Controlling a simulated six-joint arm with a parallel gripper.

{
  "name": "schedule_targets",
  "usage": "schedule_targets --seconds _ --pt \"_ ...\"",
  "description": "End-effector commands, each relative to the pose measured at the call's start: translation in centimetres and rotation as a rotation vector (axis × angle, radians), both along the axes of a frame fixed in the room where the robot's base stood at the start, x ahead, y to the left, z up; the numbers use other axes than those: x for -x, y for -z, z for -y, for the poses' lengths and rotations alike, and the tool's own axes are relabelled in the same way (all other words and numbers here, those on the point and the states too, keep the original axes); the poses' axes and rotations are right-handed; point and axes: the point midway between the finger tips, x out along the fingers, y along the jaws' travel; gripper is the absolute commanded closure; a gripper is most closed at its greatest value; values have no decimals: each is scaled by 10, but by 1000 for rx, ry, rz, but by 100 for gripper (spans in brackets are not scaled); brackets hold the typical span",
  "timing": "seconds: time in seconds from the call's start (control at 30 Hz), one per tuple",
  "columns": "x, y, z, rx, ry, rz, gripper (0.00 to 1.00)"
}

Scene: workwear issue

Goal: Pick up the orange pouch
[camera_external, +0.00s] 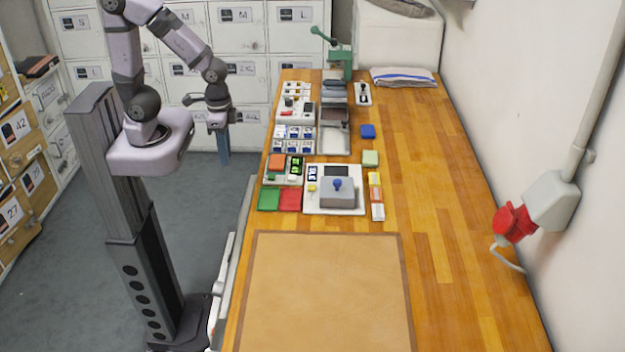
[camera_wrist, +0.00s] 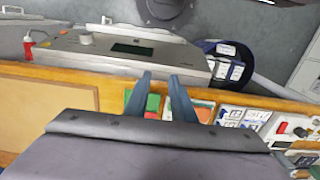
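An orange item (camera_external: 276,160), which looks like the orange pouch, lies at the back left of a small tray near the table's left edge. Smaller green and dark pieces lie close to it. In the wrist view an orange patch (camera_wrist: 203,114) shows just right of the right finger, partly hidden. My gripper (camera_external: 221,150) hangs left of the table, over the floor side, apart from the pouch. In the wrist view my gripper (camera_wrist: 161,88) has its two blue-grey fingers apart with nothing held between them.
Green (camera_external: 268,199) and red (camera_external: 290,199) squares lie in front of the tray. A white tray with a grey block (camera_external: 338,192) stands to the right. Card trays (camera_external: 293,146) and a green press (camera_external: 338,62) are behind. The tan mat (camera_external: 325,290) is clear.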

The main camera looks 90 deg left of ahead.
Motion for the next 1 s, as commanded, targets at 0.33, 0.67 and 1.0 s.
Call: schedule_targets --seconds 0.33,0.67,1.0 --pt "0 0 0 0 0 0 21" --pt "-12 5 -19 -35 -9 35 21" --pt "-92 34 -156 -239 30 318 21"
